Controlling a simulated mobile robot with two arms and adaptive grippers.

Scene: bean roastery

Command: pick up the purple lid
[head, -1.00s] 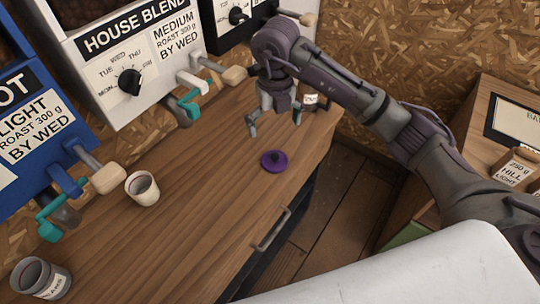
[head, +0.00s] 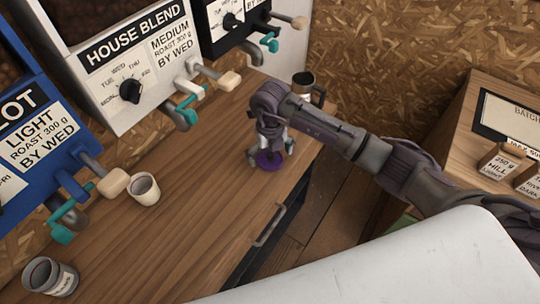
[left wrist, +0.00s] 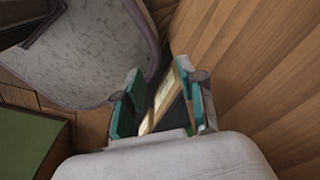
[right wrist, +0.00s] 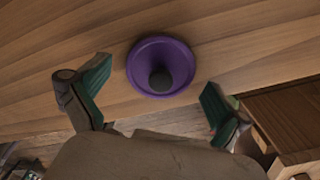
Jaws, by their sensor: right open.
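The purple lid (head: 268,160) lies flat on the wooden counter near its right front edge, partly hidden by my right gripper in the head view. In the right wrist view the lid (right wrist: 161,66) shows whole, with a dark round knob at its centre. My right gripper (head: 269,155) is over the lid, and its open teal-padded fingers (right wrist: 150,95) stand on either side, apart from it. My left gripper (left wrist: 162,100) shows only in its own wrist view, with its fingers apart and nothing held between them.
A cream cup (head: 144,189) and a labelled tin (head: 50,277) stand on the counter (head: 190,222). A dark mug (head: 304,84) stands behind my right gripper. Dispensers with protruding handles line the back. A side table (head: 470,125) with small labelled boxes is at right.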

